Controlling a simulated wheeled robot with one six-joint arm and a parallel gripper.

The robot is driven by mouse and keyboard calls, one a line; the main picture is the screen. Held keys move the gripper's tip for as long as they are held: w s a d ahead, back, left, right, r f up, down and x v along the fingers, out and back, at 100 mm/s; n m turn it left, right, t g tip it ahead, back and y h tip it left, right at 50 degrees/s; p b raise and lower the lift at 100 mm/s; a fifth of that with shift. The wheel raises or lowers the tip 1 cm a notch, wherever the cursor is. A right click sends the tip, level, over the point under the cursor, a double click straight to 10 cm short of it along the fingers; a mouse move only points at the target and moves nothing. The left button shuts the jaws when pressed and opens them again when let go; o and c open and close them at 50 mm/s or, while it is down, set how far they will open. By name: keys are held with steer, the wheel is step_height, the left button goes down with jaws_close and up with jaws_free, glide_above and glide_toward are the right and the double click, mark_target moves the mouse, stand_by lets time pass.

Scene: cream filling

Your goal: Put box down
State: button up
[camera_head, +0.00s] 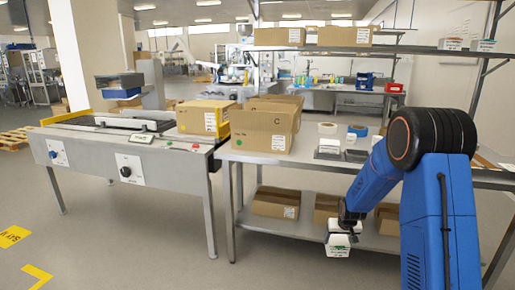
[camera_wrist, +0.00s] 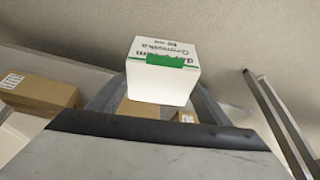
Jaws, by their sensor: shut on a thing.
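A small white box (camera_head: 338,244) with a green label hangs below my gripper (camera_head: 345,225), in front of the lower shelf of the packing table. In the wrist view the white box (camera_wrist: 163,82) shows printed text on top and a green strip on its edge. My gripper's dark fingers (camera_wrist: 150,105) reach to both sides of the box, and it is shut on it. Parts of the fingers are hidden behind the wrist housing.
A conveyor machine (camera_head: 130,165) stands at the left. The floor (camera_head: 130,255) in front is clear.

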steer(key=s+a+f, duration=0.3)
steer(key=s+f, duration=0.1)
steer(key=f, duration=0.4)
steer(key=s+a+f+n, duration=0.1)
steer(key=s+a+f, duration=0.2)
steer(key=f, duration=0.5)
steer(key=shift+s+a+f, duration=0.25)
steer(key=shift+s+a, duration=0.05)
steer(key=shift+s, duration=0.25)
steer(key=shift+w+r, duration=0.1)
